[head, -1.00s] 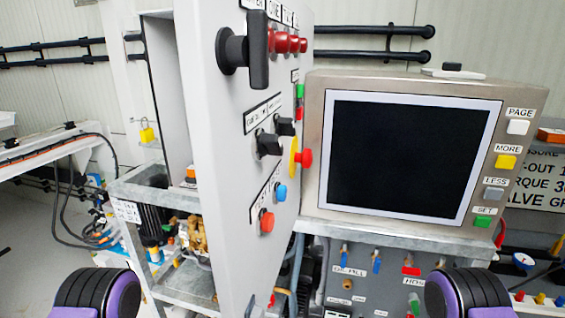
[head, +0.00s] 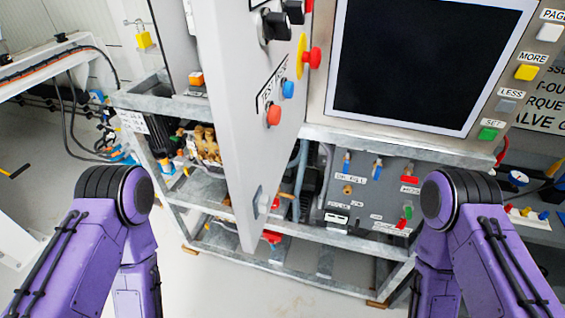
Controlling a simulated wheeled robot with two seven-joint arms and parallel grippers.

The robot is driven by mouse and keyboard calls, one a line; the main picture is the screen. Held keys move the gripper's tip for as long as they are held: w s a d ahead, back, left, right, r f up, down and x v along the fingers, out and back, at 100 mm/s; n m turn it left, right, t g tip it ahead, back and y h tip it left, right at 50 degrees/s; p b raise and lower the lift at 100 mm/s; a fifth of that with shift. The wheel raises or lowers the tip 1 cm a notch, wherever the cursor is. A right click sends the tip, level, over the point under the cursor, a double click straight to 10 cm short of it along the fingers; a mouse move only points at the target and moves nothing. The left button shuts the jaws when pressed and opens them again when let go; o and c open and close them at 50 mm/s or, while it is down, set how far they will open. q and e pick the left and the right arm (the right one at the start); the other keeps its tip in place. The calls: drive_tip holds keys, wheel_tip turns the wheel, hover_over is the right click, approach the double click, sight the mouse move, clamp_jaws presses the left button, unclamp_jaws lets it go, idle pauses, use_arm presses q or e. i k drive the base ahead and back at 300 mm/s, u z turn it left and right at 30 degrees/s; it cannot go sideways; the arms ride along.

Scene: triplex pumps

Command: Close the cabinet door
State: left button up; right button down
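The grey cabinet door (head: 235,130) stands open in the middle of the head view, swung out toward me and seen at a steep angle. Its face carries black knobs (head: 277,25), a yellow and red emergency button (head: 309,57), a blue button (head: 287,89) and a red button (head: 273,115). The open cabinet interior (head: 177,45) shows left of the door. My two purple arms rise at the lower left and lower right, apart from the door. Neither gripper shows in the frame.
A black-screened panel (head: 425,60) with coloured buttons stands right of the door. The metal frame (head: 175,105) under the cabinet holds brass fittings (head: 207,143) and hoses. A valve panel (head: 365,190) sits below the screen. The light floor (head: 230,295) in front is clear.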

sight(246, 73)
drive_tip(key=u, duration=0.85)
drive_tip(key=k, duration=1.3)
drive_tip(key=z, duration=0.7)
drive_tip(key=i, duration=1)
